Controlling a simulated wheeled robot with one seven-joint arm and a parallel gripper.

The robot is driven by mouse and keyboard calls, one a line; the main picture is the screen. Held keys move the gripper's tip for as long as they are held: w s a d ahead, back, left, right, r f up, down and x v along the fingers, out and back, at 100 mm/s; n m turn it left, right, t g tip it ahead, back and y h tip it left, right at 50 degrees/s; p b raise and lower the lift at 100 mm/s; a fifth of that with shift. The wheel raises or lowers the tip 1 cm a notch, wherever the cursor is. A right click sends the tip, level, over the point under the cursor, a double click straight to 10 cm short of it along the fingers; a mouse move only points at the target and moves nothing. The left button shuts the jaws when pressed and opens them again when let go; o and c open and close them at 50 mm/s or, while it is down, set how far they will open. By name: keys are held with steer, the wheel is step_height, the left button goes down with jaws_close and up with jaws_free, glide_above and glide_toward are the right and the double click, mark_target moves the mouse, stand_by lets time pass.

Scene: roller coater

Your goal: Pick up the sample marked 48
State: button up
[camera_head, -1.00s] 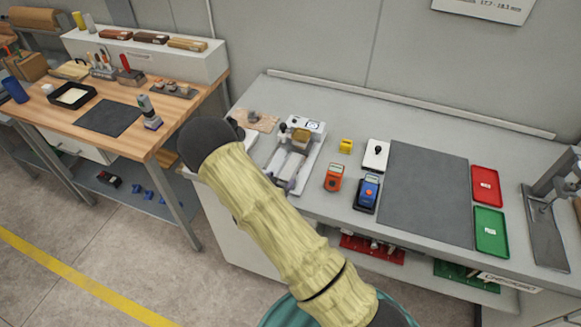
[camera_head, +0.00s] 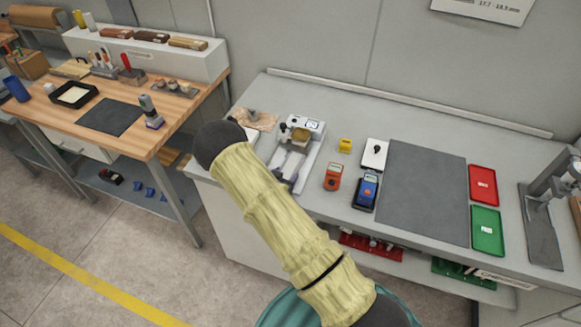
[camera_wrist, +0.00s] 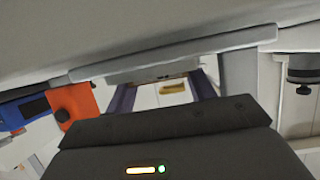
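No mark 48 is readable in either view, so I cannot tell which piece is that sample. A yellowish-brown block (camera_head: 301,134) sits on the pale coater (camera_head: 312,155) on the grey bench. A small yellowish piece (camera_wrist: 172,88) shows in the wrist view, beyond my gripper. My gripper's dark body (camera_wrist: 165,140) fills the bottom of that view. Two dark strips flank the pale area ahead of it; I cannot tell whether they are fingers or parts of the coater. In the head view my sleeved arm hides my gripper.
Right of the coater are an orange meter (camera_head: 332,177), a blue meter (camera_head: 366,190), a small yellow block (camera_head: 345,145) and a grey mat (camera_head: 425,195). Red (camera_head: 483,184) and green (camera_head: 487,231) trays lie farther right. A wooden table (camera_head: 165,128) stands at left.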

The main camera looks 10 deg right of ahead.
steer(key=shift+c, duration=0.7)
steer(key=shift+r, duration=0.1)
steer(key=shift+w+r, duration=0.1)
steer(key=shift+r, duration=0.05)
step_height(320, 180, up, 10)
steer(key=b, duration=0.2)
steer(key=shift+f+b, duration=0.2)
steer(key=shift+b, duration=0.15)
